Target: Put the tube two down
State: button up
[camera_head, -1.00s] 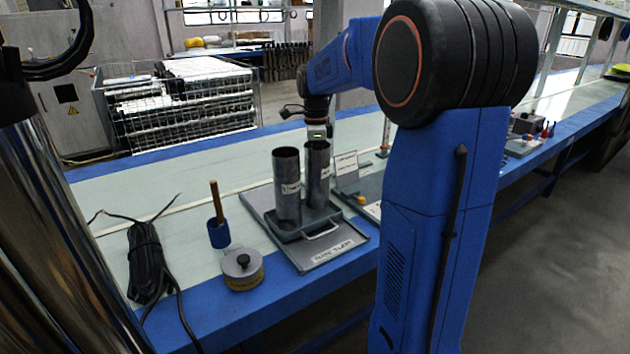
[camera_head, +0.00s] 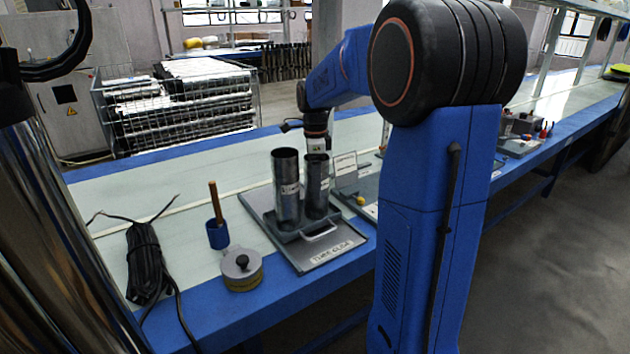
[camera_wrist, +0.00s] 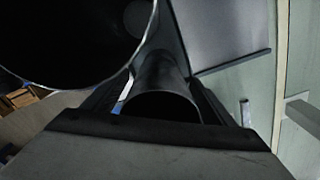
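Two grey metal tubes stand upright side by side at a dark tray (camera_head: 287,237) on a grey base plate. Their labels are too small to read, so I cannot tell from them which is tube two. My gripper (camera_head: 316,150) is at the top of the right tube (camera_head: 317,190). In the wrist view its fingers (camera_wrist: 160,104) lie on both sides of this tube (camera_wrist: 160,68), shut on it. The left tube (camera_head: 287,195) stands free beside it; its wide dark mouth fills the wrist view's upper left. Whether the held tube's bottom touches the tray is hidden.
A round tin with a black knob (camera_head: 242,270), a blue cup with a brown stick (camera_head: 217,232) and a black cable bundle (camera_head: 145,262) are left of the plate. A small sign (camera_head: 346,168) stands behind right. The bench behind the tubes is mostly clear.

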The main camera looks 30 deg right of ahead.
jog(key=shift+r, duration=0.1)
notch_tip(320, 180, up, 12)
dwell(0.5)
dwell(0.5)
